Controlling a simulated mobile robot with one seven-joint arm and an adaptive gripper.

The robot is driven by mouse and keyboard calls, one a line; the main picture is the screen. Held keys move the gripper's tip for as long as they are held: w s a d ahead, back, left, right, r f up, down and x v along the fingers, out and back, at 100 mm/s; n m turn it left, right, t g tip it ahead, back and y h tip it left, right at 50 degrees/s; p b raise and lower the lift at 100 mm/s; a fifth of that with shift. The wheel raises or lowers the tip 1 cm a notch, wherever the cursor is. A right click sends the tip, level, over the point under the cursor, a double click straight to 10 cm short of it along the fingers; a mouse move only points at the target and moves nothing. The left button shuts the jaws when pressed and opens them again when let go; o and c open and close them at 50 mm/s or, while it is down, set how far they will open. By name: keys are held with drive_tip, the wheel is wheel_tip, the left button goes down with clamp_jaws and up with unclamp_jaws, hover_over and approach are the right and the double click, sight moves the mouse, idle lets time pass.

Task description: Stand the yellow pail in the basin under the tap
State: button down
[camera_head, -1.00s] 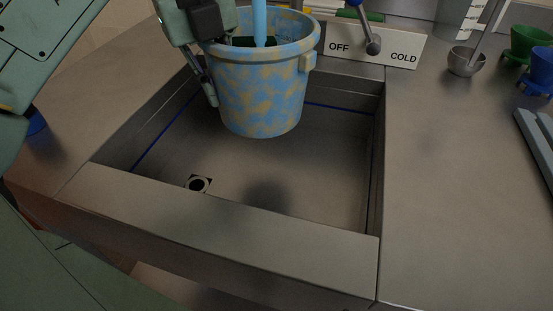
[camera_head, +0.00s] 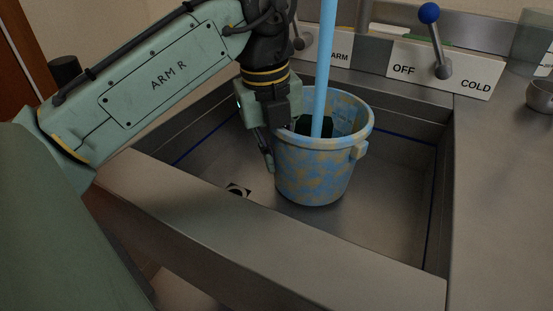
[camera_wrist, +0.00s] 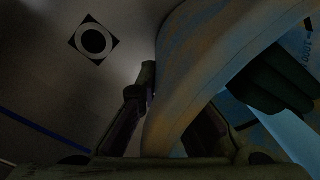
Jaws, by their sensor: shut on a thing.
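The pail (camera_head: 318,170) is mottled blue and yellow, open at the top. It is upright, low inside the steel basin (camera_head: 400,210); whether its bottom touches the floor is unclear. My gripper (camera_head: 282,140) is shut on the pail's left wall, one finger outside and the other inside. The wrist view shows the pail wall (camera_wrist: 185,75) between the fingers (camera_wrist: 165,115). A light blue upright column (camera_head: 326,60) reaches down into the pail; I cannot tell whether it is water. The tap's spout is not clearly visible.
Another lever (camera_head: 297,38) is beside the WARM sign (camera_head: 342,55). A black-and-white ring mark (camera_head: 238,190) lies on the basin floor. Basin floor right of the pail is clear.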

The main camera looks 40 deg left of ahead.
drive_tip(key=shift+f, duration=0.25)
drive_tip(key=shift+f, duration=0.15)
drive_tip(key=c, duration=1.8)
unclamp_jaws()
drive_tip(key=r+p, duration=0.1)
drive_tip(key=r, duration=0.3)
drive_tip(key=r+p, duration=0.1)
drive_tip(key=r, duration=0.3)
drive_tip(key=s+r, duration=0.1)
drive_tip(key=r, duration=0.3)
drive_tip(key=shift+a+r+p, duration=0.15)
drive_tip(key=shift+a+p, duration=0.1)
drive_tip(key=shift+p, duration=0.15)
